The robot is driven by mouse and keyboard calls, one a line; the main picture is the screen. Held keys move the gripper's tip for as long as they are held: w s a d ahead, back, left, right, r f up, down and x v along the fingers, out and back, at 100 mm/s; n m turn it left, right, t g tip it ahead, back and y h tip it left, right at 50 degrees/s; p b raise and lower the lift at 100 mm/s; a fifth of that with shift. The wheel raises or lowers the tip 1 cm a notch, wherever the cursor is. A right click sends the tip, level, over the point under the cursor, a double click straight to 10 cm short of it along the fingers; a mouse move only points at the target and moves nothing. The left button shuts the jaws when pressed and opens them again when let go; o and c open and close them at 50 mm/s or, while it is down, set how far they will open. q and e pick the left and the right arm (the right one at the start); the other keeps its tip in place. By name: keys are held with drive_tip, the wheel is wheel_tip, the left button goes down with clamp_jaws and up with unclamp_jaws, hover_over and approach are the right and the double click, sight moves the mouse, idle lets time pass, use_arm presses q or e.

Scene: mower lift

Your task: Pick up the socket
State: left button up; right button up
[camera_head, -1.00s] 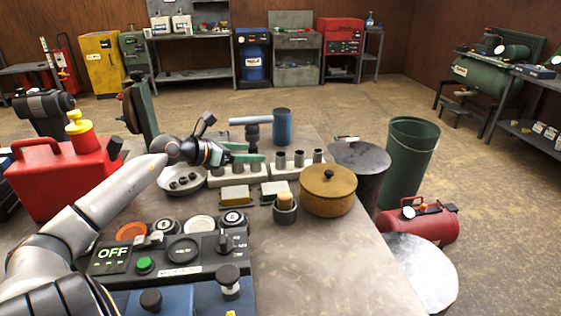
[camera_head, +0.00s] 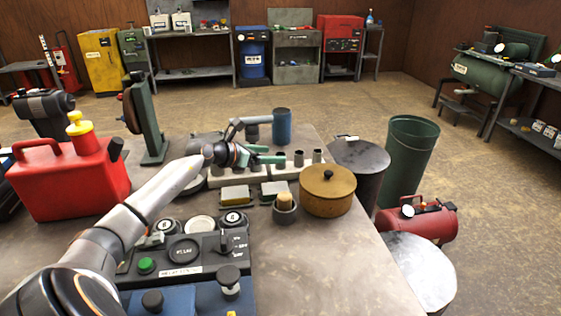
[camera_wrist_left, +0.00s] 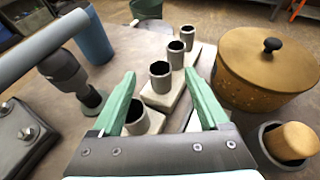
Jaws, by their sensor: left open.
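Several grey cylindrical sockets stand upright in a row on pale blocks on the table. In the head view the sockets at the right end show, such as one socket (camera_head: 298,158); the left ones are hidden behind my gripper. My left gripper (camera_head: 268,154) has green fingers and is open at the left part of the row. In the left wrist view the open fingers (camera_wrist_left: 160,76) appear on either side of a socket (camera_wrist_left: 160,77), with another socket (camera_wrist_left: 136,116) nearer the left finger. Nothing is held. I cannot tell whether the fingers reach down around a socket. My right gripper is not in view.
A brown lidded pot (camera_head: 328,192) stands right of the row, beside a small cup (camera_head: 285,210). A control panel (camera_head: 185,255) and red fuel can (camera_head: 70,182) are at the near left.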

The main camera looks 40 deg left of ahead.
use_arm(q)
drive_tip(key=shift+x, duration=1.2)
clamp_jaws()
